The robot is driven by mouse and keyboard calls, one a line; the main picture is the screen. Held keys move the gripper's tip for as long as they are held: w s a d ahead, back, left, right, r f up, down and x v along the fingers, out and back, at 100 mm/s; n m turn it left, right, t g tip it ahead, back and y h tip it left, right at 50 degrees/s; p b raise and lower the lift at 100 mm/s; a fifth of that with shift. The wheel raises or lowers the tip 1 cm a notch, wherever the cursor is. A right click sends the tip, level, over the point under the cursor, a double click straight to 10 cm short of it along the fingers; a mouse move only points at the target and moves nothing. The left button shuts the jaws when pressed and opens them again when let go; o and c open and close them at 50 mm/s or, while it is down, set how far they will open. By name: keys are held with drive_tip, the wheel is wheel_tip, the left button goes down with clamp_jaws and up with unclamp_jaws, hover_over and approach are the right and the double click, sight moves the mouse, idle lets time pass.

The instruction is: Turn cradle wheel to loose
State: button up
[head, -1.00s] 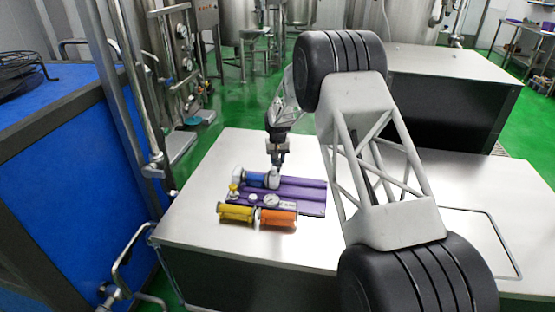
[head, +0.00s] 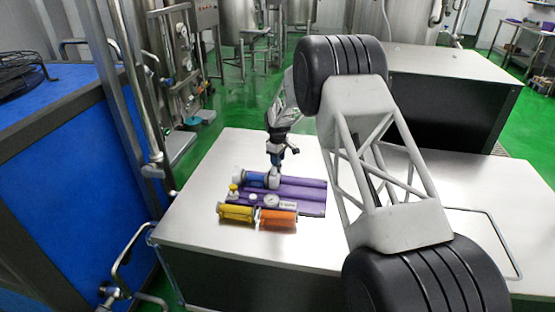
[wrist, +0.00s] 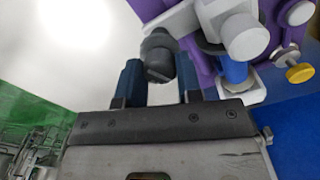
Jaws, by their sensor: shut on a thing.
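A purple cradle plate (head: 305,194) lies on the pale table, carrying a blue cylinder (head: 255,179) with white end parts. My gripper (head: 275,165) points down at the cylinder's right end in the head view. The blue cylinder (wrist: 233,72) and a white round part (wrist: 245,36) show to the right of the fingers. The knob is too small to make out in the head view.
A yellow cylinder (head: 237,213) and an orange cylinder (head: 278,219) lie along the plate's front edge. A round gauge (head: 271,201) sits on the plate. A yellow knob (wrist: 300,73) is at the right in the wrist view. The table (head: 200,255) is clear in front.

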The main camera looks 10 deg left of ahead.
drive_tip(key=shift+n, duration=0.6)
drive_tip(key=o, duration=0.9)
drive_tip(key=shift+o, duration=0.2)
drive_tip(key=shift+r, duration=3.9)
